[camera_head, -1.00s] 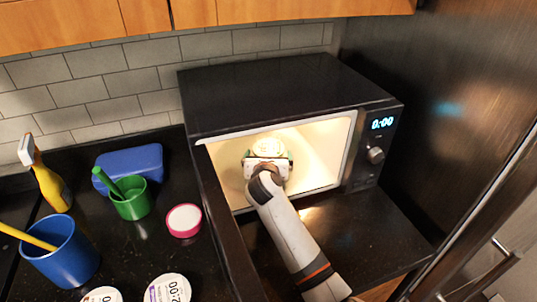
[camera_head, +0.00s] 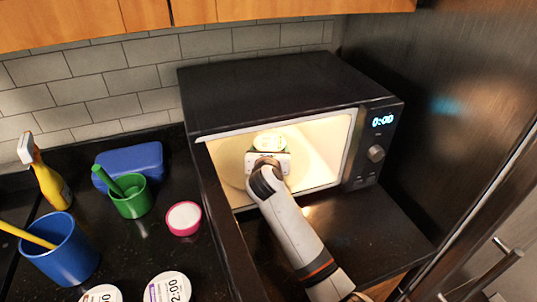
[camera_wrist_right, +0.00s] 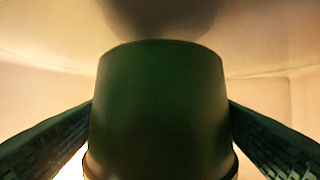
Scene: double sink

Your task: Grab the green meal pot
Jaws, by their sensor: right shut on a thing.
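The green meal pot (camera_head: 268,141) is inside the open, lit microwave (camera_head: 300,90), with a pale top showing in the head view. In the right wrist view its dark green, tapered body (camera_wrist_right: 158,105) fills the middle, between the two dark ribbed fingers. My right gripper (camera_head: 268,155) reaches in through the microwave opening and is shut on the pot, a finger on each side. The gripper hides the pot's lower front in the head view, so I cannot tell whether it rests on the turntable. My left gripper is not in view.
The microwave's walls and its open door (camera_head: 222,225) on the left border my arm. On the counter stand a green cup (camera_head: 131,202), a blue cup (camera_head: 62,255), a spray bottle (camera_head: 50,183), a blue box (camera_head: 135,162) and a pink-rimmed tub (camera_head: 184,218).

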